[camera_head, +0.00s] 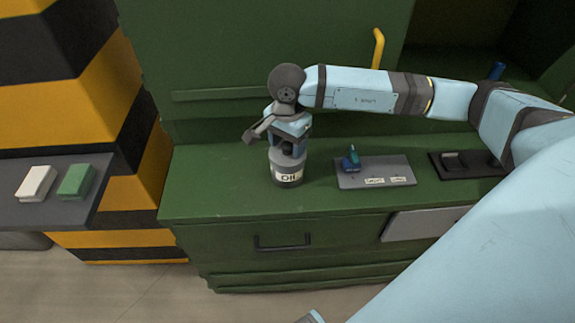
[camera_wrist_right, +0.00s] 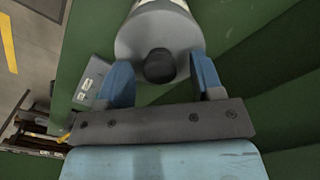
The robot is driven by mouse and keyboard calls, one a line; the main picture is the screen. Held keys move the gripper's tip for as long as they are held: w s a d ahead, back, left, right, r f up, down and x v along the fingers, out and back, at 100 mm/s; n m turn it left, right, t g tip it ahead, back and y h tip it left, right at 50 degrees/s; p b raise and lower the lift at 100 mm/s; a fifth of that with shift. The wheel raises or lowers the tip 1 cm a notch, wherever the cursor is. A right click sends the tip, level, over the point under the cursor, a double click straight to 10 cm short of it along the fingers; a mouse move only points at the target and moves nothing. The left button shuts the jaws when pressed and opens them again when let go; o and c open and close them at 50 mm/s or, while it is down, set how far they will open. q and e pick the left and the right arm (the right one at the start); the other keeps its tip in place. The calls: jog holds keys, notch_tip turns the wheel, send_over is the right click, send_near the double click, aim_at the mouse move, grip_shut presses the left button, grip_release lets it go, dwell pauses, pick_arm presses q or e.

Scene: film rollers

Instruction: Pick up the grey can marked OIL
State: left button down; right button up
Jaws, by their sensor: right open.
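The grey can marked OIL (camera_head: 288,172) stands upright on the green bench top, with a light label around its side. In the right wrist view the can (camera_wrist_right: 150,30) shows from above with its dark cap. My right gripper (camera_head: 288,150) is at the top of the can in the head view. In the right wrist view my right gripper (camera_wrist_right: 163,80) is open, with its blue fingers on either side of the cap and close to the can's shoulder. I cannot tell whether the fingers touch it. My left gripper is not seen.
A grey plate (camera_head: 375,178) with a blue lever and labels lies right of the can. A dark switch panel (camera_head: 460,170) is farther right. A grey shelf (camera_head: 85,215) with a white block (camera_head: 36,183) and a green block (camera_head: 77,181) is at left. The bench (camera_head: 200,190) is clear left of the can.

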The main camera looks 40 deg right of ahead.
jog(key=shift+f, duration=0.25)
grip_shut()
jog(key=shift+r, duration=0.1)
